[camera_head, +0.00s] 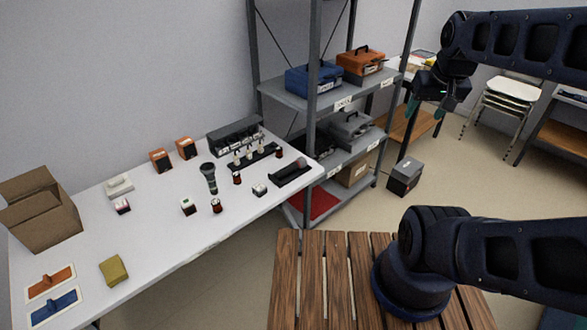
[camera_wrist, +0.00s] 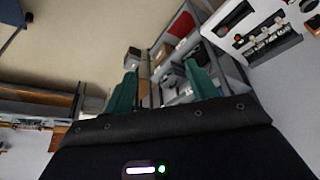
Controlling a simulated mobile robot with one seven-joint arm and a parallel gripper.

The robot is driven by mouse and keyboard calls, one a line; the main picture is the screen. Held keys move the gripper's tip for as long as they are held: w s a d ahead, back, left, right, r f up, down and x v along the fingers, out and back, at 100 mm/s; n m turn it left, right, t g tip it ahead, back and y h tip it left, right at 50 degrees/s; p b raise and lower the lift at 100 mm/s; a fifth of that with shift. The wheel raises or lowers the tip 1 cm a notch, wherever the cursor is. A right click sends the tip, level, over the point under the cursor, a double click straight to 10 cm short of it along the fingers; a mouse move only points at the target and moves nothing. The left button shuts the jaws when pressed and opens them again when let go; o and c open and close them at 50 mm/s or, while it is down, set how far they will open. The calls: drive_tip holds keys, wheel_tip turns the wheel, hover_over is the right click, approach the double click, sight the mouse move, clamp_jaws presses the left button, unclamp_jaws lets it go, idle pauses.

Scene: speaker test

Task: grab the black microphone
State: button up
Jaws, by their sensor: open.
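The black microphone (camera_head: 209,178) lies on the white table (camera_head: 150,230) in the head view, its round head towards the back. My gripper (camera_head: 436,108) is raised at the upper right, in front of the shelf unit's right side and far from the microphone. In the wrist view its two green fingers (camera_wrist: 162,88) are apart with nothing between them. I cannot make out the microphone in the wrist view.
Small jars and boxes stand around the microphone, with a black rack (camera_head: 255,157) to its right. A cardboard box (camera_head: 40,215) is at the table's left. A grey shelf unit (camera_head: 312,115) stands between the table and my gripper. A wooden slatted surface (camera_head: 300,280) is in front.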

drive_tip(key=shift+w, duration=0.15)
drive_tip(key=w+a+f+n+g+h, duration=0.1)
drive_tip(key=w+a+n, duration=0.25)
drive_tip(key=w, duration=0.25)
drive_tip(key=w+a+f+n+h, duration=0.1)
drive_tip(key=w+a+f+n, duration=0.1)
drive_tip(key=w+n, duration=0.35)
drive_tip(key=n+h, duration=0.1)
drive_tip(key=n, duration=1.7)
hover_over(293, 164)
drive_tip(key=s+a, duration=0.3)
wheel_tip(293, 164, down, 31)
drive_tip(key=shift+s+f, duration=0.1)
drive_tip(key=x, duration=1)
drive_tip(key=shift+s+d, duration=0.1)
drive_tip(key=shift+d, duration=0.05)
drive_tip(key=c, duration=1.2)
